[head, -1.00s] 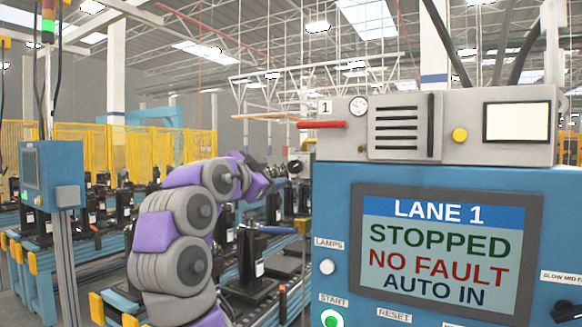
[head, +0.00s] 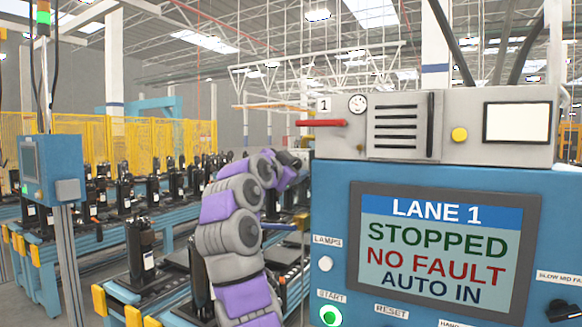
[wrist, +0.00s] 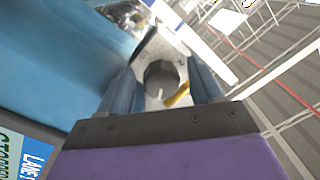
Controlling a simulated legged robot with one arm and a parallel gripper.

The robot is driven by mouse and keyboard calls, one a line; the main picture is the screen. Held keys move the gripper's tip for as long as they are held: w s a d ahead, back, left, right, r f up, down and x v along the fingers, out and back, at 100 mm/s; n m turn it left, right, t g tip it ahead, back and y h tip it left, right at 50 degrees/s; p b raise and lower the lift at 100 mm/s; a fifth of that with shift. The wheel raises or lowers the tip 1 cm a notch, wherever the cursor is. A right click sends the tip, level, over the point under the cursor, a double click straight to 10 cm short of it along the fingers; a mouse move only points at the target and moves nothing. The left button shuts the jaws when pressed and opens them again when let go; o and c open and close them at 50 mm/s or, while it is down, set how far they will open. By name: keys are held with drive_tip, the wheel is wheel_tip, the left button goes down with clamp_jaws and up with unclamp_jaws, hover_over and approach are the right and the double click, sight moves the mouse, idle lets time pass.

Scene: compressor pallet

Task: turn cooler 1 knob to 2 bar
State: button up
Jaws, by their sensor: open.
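The cooler 1 unit (head: 400,125) is a grey box marked 1 on top of the blue cabinet, with a small round gauge (head: 358,104) and a red handle (head: 321,123). In the wrist view a dark round knob (wrist: 160,80) sits on a pale grey plate with small markings. My gripper (wrist: 163,72) is open, with one blue-grey finger on each side of the knob in the picture. I cannot tell whether the fingers reach around it or touch it. In the head view my gripper (head: 297,160) is at the cabinet's left edge and the knob is hidden.
The blue cabinet's LANE 1 screen (head: 437,252) reads stopped, no fault, auto in. A yellow part (wrist: 178,95) is beside the knob. Conveyors (head: 150,265) with several black compressors lie at left, with a yellow fence (head: 75,148) behind.

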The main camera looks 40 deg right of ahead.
drive_tip(key=shift+c, duration=0.2)
drive_tip(key=c, duration=1)
